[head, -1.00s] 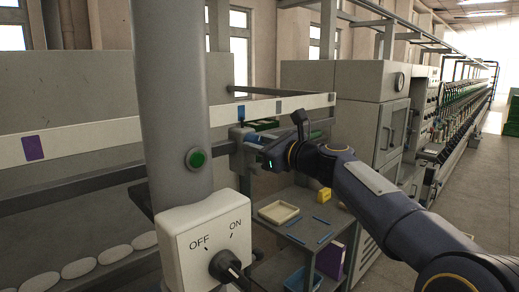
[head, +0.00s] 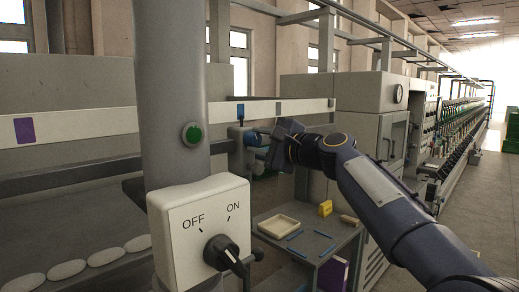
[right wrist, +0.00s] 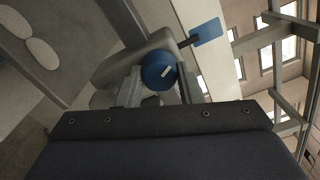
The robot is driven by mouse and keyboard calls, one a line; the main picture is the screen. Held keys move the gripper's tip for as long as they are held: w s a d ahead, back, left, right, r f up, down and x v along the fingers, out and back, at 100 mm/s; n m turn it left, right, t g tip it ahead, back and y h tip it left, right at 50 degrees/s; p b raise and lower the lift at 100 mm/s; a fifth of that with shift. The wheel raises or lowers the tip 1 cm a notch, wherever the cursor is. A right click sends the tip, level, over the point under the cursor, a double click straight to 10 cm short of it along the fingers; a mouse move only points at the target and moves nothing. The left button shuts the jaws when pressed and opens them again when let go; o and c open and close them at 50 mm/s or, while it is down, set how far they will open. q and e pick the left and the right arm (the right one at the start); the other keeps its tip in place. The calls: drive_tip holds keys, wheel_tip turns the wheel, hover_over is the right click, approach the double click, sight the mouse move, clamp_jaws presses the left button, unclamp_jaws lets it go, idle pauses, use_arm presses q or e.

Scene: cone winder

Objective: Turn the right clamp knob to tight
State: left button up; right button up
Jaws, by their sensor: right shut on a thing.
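The right clamp knob (right wrist: 158,72) is round and blue with a white mark on its face. It sits on a grey clamp body (right wrist: 135,60) at the rail, and in the head view the blue knob (head: 251,138) shows just left of my right gripper (head: 259,139). In the right wrist view my right gripper (right wrist: 160,88) has one finger on each side of the knob and is shut on it. The white mark lies slantwise in that view. Part of the knob's near side is hidden by the gripper. My left gripper is not in view.
A grey post (head: 172,80) with a white OFF/ON switch box (head: 180,245) stands in front at left. A long pale rail (head: 290,108) runs behind it. A small table with a cream tray (head: 279,226) stands below my right arm. A grey cabinet (head: 350,110) stands behind.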

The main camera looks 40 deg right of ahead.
drive_tip(key=shift+n+b, duration=0.55)
drive_tip(key=shift+n, duration=0.65)
drive_tip(key=o, duration=1)
drive_tip(key=shift+s+d+b, duration=0.15)
drive_tip(key=shift+s+b, duration=0.4)
drive_tip(key=shift+s, duration=1.4)
drive_tip(key=shift+s+d+b, duration=0.15)
drive_tip(key=shift+s+b, duration=0.4)
drive_tip(key=shift+s, duration=1.4)
